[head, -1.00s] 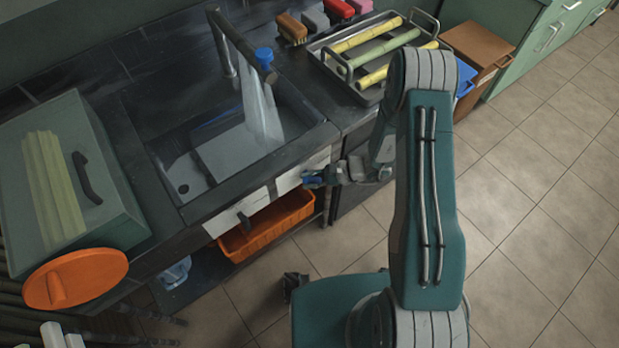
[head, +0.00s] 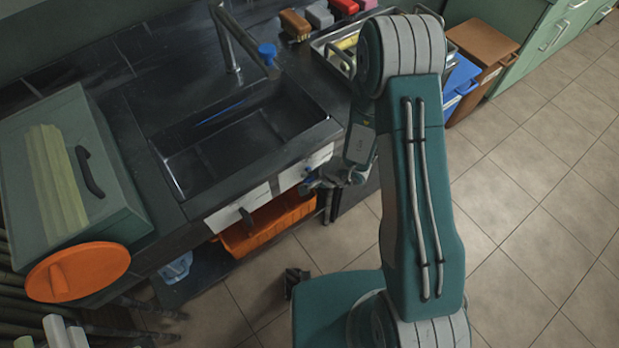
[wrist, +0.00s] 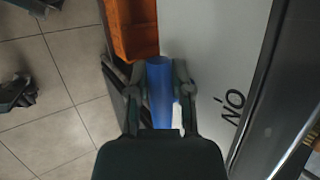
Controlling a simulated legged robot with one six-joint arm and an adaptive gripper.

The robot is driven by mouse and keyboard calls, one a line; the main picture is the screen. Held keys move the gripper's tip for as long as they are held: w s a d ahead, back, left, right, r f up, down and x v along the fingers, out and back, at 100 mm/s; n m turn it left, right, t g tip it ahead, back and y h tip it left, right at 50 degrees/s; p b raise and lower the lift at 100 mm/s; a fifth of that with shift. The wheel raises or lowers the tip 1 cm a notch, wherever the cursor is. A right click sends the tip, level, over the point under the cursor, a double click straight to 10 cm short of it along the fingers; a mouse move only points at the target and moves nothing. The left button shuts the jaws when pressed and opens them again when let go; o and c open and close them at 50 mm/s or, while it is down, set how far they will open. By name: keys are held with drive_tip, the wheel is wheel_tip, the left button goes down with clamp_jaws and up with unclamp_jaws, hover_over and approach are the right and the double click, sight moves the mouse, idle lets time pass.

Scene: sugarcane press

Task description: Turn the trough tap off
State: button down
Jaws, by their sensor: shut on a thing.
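The metal spout (head: 238,40) with a blue knob (head: 266,50) stands over the dark trough (head: 245,135). No water runs from the spout, and the trough looks empty. My gripper (wrist: 160,80) is shut on a blue handle (wrist: 160,95) at the light front panel below the trough; one finger is on each side of it. In the head view my gripper (head: 318,184) is at the right part of that panel (head: 304,172), where the handle is mostly hidden.
An orange crate (head: 262,232) sits on the shelf under the panel, close to my gripper. A green press box (head: 115,190) and an orange disc (head: 78,272) are at the left. Brushes (head: 295,24) and a tray (head: 338,58) are behind.

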drive_tip(key=shift+s+f+h, duration=0.1)
drive_tip(key=shift+h, duration=0.2)
idle(0.4)
drive_tip(key=c, duration=0.8)
unclamp_jaws()
drive_tip(key=shift+a, duration=0.1)
drive_tip(key=v, duration=1.1)
drive_tip(key=shift+s+d+r, duration=0.15)
drive_tip(key=shift+d+r, duration=0.1)
